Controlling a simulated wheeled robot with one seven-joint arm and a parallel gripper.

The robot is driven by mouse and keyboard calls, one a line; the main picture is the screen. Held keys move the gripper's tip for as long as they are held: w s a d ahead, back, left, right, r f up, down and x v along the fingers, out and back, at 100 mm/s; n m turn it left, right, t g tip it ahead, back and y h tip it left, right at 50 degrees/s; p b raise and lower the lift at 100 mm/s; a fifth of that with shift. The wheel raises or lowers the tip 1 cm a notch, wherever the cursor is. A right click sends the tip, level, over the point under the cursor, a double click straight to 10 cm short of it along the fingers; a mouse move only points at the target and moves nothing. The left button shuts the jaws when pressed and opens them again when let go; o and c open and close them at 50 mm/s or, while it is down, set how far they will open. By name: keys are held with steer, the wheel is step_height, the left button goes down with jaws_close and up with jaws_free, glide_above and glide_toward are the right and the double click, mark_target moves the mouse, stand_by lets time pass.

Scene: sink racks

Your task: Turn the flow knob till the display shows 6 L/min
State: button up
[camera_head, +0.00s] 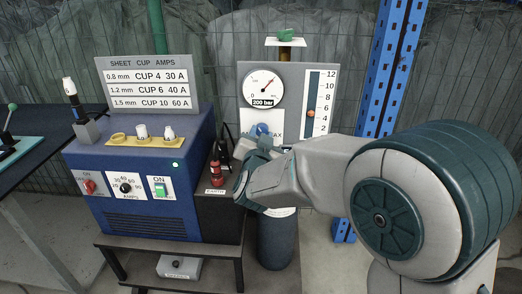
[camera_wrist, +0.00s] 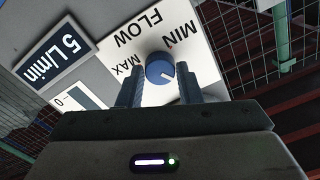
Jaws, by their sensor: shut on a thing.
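The blue flow knob (camera_wrist: 160,69) sits on a white plate (camera_wrist: 190,30) marked FLOW, MIN and MAX, seen upside down in the wrist view. The knob has a white pointer line. My gripper (camera_wrist: 160,84) is shut on the knob, one finger on each side. The display (camera_wrist: 53,59) reads 5 L/min. In the head view the knob (camera_head: 263,129) shows just above my gripper (camera_head: 262,143), which hides part of the plate. The flow tube (camera_head: 319,103) has a 2 to 12 scale, with an orange ball (camera_head: 311,114) between 4 and 6.
A round pressure gauge (camera_head: 263,87) marked 200 bar is above the knob. A blue welding machine (camera_head: 140,180) with a settings sign (camera_head: 149,84) stands to the left. A blue rack post (camera_head: 393,65) rises at the right.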

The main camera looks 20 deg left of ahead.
steer(key=shift+f+m+b, duration=0.1)
steer(key=shift+m+b, duration=1.1)
steer(key=shift+b, duration=0.25)
steer(key=o, duration=1)
steer(key=v, duration=1.4)
steer(key=shift+a, duration=0.1)
